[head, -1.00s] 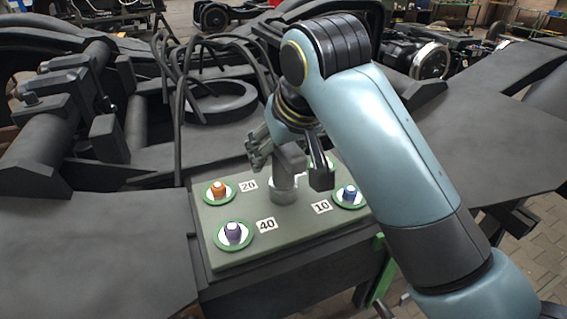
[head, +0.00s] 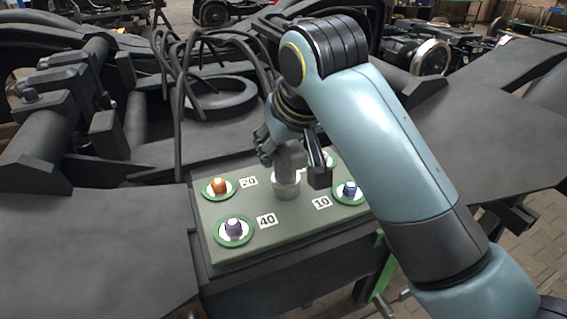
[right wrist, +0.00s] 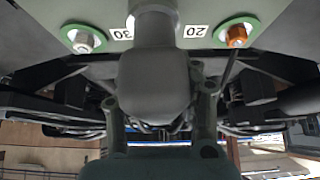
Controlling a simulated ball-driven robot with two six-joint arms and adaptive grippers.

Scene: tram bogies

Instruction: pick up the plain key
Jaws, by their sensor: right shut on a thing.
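The plain key (head: 287,180) is a grey, thick-stemmed piece. It stands roughly upright over the middle of the grey-green panel (head: 290,236), with a paler round part at its foot. My right gripper (head: 290,163) is shut on its upper part, one finger on each side. In the right wrist view the key (right wrist: 153,78) shows as a wide grey body between the gripper's fingers (right wrist: 160,100). Whether its foot touches the panel is hard to tell. My left gripper is not in view.
Green-ringed studs surround the key: orange by 20 (head: 219,187), purple by 40 (head: 234,229), blue by 10 (head: 349,190). A grey stud by 30 (right wrist: 83,40) shows in the right wrist view. Dark bogie frame and looped cables (head: 178,95) lie behind the panel.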

